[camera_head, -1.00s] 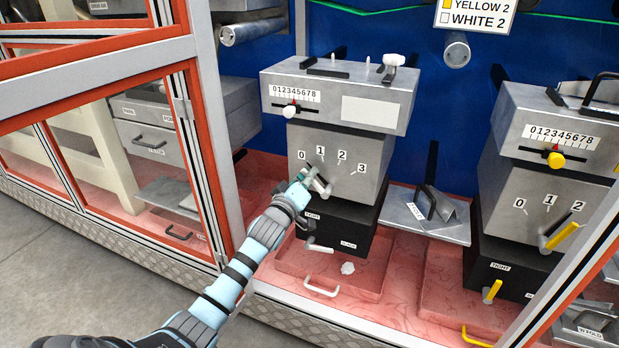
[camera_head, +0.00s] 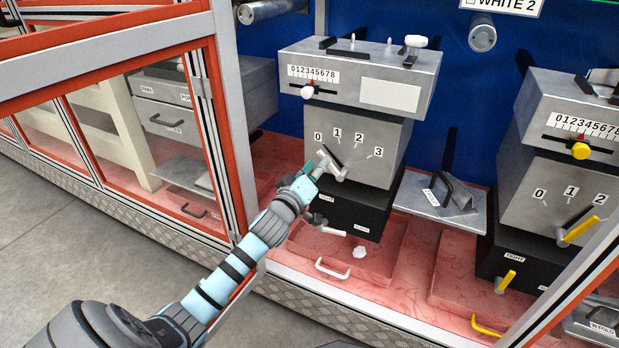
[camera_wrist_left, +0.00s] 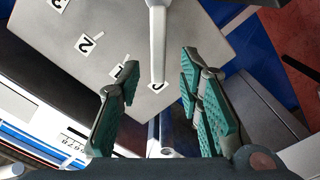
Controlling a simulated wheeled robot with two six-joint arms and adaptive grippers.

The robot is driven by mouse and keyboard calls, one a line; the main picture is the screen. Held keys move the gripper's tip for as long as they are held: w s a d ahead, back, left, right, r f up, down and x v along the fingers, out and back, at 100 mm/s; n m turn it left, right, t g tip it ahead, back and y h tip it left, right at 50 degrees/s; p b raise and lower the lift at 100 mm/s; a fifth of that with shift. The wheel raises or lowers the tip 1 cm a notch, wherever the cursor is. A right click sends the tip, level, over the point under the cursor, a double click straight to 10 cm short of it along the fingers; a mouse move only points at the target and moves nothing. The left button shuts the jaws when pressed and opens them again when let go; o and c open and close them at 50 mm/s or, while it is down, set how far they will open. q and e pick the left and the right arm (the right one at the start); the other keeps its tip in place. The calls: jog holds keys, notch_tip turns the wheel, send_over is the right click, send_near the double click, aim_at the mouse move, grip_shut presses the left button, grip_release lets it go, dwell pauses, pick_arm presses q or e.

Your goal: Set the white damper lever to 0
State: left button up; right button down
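The white damper lever (camera_head: 327,163) is on the front of the left grey box (camera_head: 380,145), which carries the numbers 0 to 3. It tilts up and left from its pivot, toward the 0 label (camera_head: 318,137). In the left wrist view the lever (camera_wrist_left: 158,40) runs down from the top, its end over the 0 label, which it partly covers. My left gripper (camera_head: 312,170) is at the lever, just left of its pivot. Its green-padded fingers (camera_wrist_left: 158,92) are spread, one on each side of the lever's end, with visible gaps. My right gripper is not in view.
A white slider knob (camera_head: 307,92) sits above, under a number scale. A black box with a white handle (camera_head: 333,230) is below. The right unit has a yellow lever (camera_head: 580,230).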

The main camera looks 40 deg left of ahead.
pick_arm(q)
jog(key=s+d, duration=0.1)
jog(key=s, duration=0.6)
jog(key=shift+s+d, duration=0.15)
jog(key=shift+s, duration=0.1)
